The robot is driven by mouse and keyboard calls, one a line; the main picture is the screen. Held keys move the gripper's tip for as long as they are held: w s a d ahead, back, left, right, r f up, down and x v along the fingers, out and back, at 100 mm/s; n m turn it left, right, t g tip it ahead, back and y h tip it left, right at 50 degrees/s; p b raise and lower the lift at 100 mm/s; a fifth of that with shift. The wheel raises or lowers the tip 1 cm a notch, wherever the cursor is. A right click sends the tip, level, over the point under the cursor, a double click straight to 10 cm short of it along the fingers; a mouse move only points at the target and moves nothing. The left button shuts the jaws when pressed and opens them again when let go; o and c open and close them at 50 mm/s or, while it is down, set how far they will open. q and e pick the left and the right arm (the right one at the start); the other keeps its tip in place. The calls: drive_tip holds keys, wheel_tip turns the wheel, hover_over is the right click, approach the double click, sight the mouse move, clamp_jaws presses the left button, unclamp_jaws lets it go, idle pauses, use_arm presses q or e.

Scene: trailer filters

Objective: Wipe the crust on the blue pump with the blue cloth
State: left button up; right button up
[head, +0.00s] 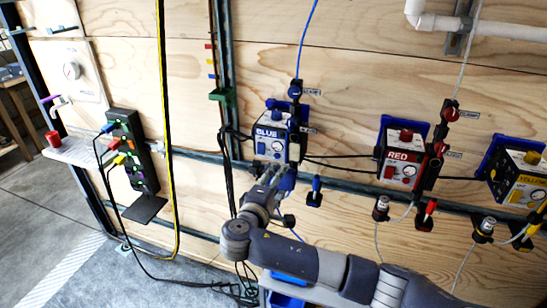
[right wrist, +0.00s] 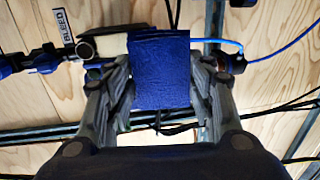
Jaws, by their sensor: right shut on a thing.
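The blue pump (head: 272,140), a white box with a BLUE label and blue trim, is mounted on the plywood wall in the head view. My right gripper (head: 272,178) is just below its front, with the arm coming in from the lower right. In the right wrist view the fingers are shut on the blue cloth (right wrist: 160,80), a dark blue textured piece. Behind it a pale edge of the pump (right wrist: 108,47) shows beside a dark round knob. The cloth is close to the pump; I cannot tell whether they touch. I cannot make out the crust. My left gripper is not in view.
The red pump (head: 402,152) and yellow pump (head: 518,176) hang to the right. A blue hose (head: 304,40) rises above the blue pump. Black cables run between the pumps and down the wall. A black panel with coloured plugs (head: 132,150) stands at the left.

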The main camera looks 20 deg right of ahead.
drive_tip(key=t+p, duration=0.2)
approach(287, 150)
drive_tip(key=shift+w+d+f+b, duration=0.1)
drive_tip(key=shift+w+d+b, duration=0.1)
drive_tip(key=shift+w+b, duration=0.25)
drive_tip(key=shift+w+d+f+b, duration=0.1)
drive_tip(key=shift+w+d+b, duration=0.1)
drive_tip(key=shift+w, duration=0.4)
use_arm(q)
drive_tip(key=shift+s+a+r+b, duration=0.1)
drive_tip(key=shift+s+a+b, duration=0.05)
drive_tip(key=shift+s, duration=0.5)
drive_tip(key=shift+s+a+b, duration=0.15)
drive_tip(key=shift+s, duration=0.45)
use_arm(e)
drive_tip(key=shift+x, duration=1.2)
drive_tip(key=shift+r, duration=0.1)
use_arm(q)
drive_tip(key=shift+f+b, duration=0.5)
use_arm(e)
drive_tip(key=shift+x, duration=0.95)
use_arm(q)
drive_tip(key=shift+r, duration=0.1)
use_arm(e)
drive_tip(key=shift+s+d, duration=0.1)
